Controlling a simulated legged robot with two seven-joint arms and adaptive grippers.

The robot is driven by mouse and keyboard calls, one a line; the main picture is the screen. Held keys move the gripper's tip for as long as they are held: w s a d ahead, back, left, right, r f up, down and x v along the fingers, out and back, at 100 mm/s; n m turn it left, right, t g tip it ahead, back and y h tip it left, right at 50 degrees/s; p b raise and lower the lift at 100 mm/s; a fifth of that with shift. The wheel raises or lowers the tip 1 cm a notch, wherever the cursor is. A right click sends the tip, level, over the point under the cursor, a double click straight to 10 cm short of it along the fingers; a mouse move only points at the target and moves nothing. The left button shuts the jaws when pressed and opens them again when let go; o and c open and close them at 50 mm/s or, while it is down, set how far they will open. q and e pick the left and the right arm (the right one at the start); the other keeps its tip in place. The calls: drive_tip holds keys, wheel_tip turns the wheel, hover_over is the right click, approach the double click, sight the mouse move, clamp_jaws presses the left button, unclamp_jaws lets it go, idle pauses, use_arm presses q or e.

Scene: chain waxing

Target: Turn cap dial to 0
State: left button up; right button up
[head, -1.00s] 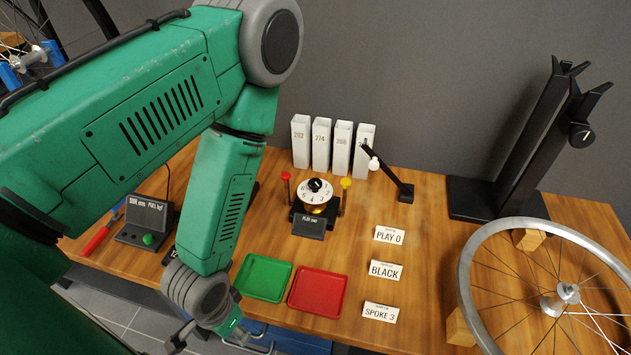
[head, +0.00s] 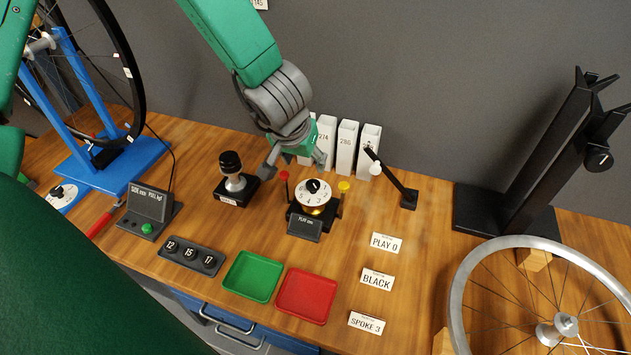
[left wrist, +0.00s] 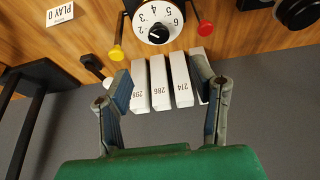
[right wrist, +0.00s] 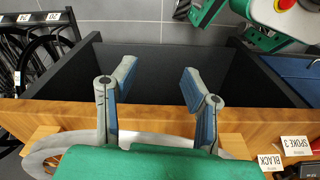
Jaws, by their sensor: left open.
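The white numbered dial (head: 314,193) with a black pointer knob sits on a small black stand, between a red knob (head: 284,177) and a yellow knob (head: 344,186). The dial also shows upside down at the top of the left wrist view (left wrist: 158,22), with digits 2 to 6 readable. I cannot tell exactly which digit the pointer marks. My left gripper (head: 294,166) is open and empty, above and behind the dial, in front of the white numbered blocks; its fingers (left wrist: 163,82) are apart from the dial. My right gripper (right wrist: 158,77) is open and empty, near the wheel rim.
White numbered blocks (head: 347,147) stand behind the dial. A black lamp-like arm (head: 395,183) is at its right, a black-knobbed tool (head: 235,180) at its left. Green (head: 252,276) and red (head: 306,296) trays lie in front. A spoked wheel (head: 470,270) lies at the right.

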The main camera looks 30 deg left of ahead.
sight(313, 184)
use_arm(q)
drive_tip(key=b+x, duration=0.2)
drive_tip(key=x, duration=0.3)
drive_tip(key=b+x, duration=0.2)
drive_tip(key=x, duration=0.4)
drive_tip(key=shift+w+d+f, duration=0.15)
drive_tip(key=shift+d, duration=0.05)
drive_tip(key=shift+w+a+f+b, duration=0.15)
drive_tip(key=shift+f+b, duration=0.15)
drive_tip(key=shift+f, duration=0.1)
drive_tip(key=shift+a, duration=0.2)
drive_tip(key=shift+d, duration=0.15)
drive_tip(key=c, duration=1.1)
drive_tip(key=shift+c, duration=0.2)
